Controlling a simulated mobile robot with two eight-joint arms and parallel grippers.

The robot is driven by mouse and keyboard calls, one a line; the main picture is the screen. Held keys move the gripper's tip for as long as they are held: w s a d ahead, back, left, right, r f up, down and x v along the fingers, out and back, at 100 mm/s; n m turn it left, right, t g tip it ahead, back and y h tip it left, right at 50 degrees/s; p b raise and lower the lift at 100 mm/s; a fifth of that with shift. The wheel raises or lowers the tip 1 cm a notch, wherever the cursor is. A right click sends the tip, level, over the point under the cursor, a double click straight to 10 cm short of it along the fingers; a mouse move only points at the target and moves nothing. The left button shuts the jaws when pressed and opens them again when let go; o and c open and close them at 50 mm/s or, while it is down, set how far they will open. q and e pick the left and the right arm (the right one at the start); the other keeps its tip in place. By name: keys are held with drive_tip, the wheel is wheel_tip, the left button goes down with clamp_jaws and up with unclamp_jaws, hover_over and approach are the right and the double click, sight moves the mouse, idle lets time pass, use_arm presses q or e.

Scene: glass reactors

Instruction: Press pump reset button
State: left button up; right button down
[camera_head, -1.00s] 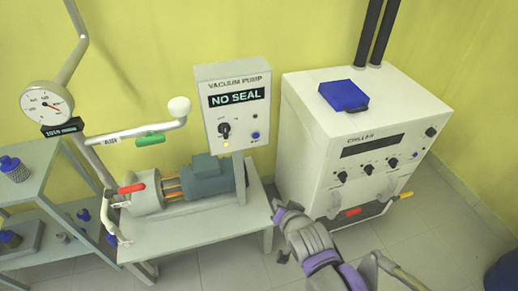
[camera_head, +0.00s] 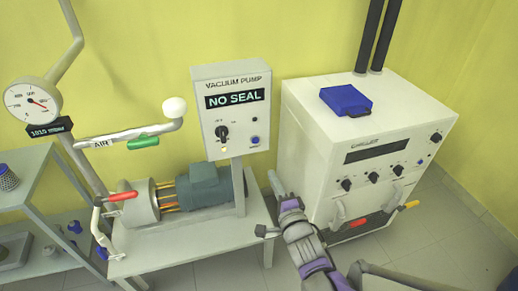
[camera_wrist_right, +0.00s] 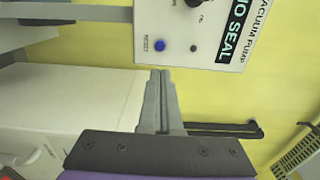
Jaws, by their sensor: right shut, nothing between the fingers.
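The vacuum pump control box (camera_head: 231,84) stands on a post above the pump table, its screen reading NO SEAL. A blue round button (camera_head: 255,140) sits low on the right of its face. In the right wrist view the blue button (camera_wrist_right: 159,45) has a RESET label beside it. My right gripper (camera_head: 271,176) is below and slightly right of the box in the head view. In the wrist view its closed fingertips (camera_wrist_right: 160,73) point toward the box's edge near the button, apart from the button in the picture. The gripper is empty. My left gripper is not in view.
The white chiller (camera_head: 365,150) stands close on the right, with a blue object (camera_head: 346,100) on top. The grey pump motor (camera_head: 203,184) is on the table (camera_head: 190,240) at left. A gauge (camera_head: 33,102) and pipework with red and green handles are further left.

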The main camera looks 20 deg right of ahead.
sight(256, 142)
drive_tip(key=w, duration=0.9)
drive_tip(key=w+d, duration=0.1)
drive_tip(key=w, duration=0.3)
drive_tip(key=shift+w, duration=0.5)
